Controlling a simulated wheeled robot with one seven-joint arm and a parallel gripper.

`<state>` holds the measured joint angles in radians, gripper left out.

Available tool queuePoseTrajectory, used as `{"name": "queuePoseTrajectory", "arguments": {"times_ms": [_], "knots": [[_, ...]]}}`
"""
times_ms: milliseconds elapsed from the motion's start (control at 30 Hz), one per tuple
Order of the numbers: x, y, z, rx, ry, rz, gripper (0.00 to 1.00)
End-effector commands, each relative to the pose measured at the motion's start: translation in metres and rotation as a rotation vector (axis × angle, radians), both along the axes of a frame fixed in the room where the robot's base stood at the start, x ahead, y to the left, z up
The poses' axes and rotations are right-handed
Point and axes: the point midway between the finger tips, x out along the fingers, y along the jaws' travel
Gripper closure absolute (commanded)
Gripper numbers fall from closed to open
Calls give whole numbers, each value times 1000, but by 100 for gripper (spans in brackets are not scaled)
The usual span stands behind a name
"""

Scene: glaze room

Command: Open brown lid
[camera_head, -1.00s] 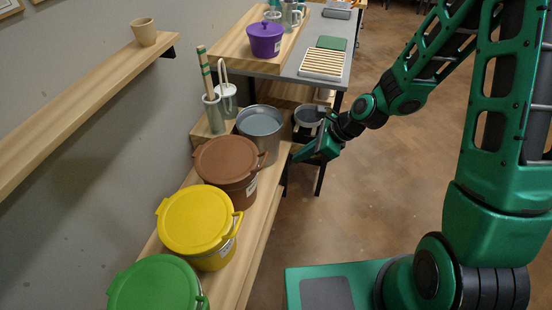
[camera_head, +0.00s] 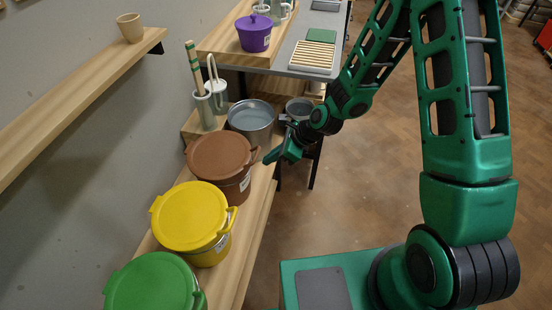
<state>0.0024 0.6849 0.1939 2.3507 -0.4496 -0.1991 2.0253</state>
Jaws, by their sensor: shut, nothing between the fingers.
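The brown lid (camera_head: 221,153) sits closed on its brown bucket (camera_head: 240,190), on the low wooden shelf between the yellow-lidded bucket and the open metal pot. A tab of the lid sticks out at its right side, towards my gripper. My gripper (camera_head: 268,160) is shut and empty. Its tips point left, just right of the lid's right edge. In this view I cannot tell whether the tips touch the tab.
A yellow-lidded bucket (camera_head: 190,216) and a green-lidded bucket (camera_head: 152,284) stand nearer. An open metal pot (camera_head: 251,118) stands behind the brown bucket. A purple pot (camera_head: 254,36) is on the table behind. A wall shelf (camera_head: 75,95) runs at left. Floor at right is clear.

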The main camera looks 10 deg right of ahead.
Motion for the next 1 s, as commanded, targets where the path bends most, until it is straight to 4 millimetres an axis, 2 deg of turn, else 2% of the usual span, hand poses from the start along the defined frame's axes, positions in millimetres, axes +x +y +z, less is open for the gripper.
{"name": "queuePoseTrajectory", "arguments": {"times_ms": [200,367,767,1000], "knots": [[4,10,16,0,-1,2,100],[5,12,19,0,0,0,100],[5,11,20,-7,2,-1,100],[8,3,31,-65,22,-14,100]]}}
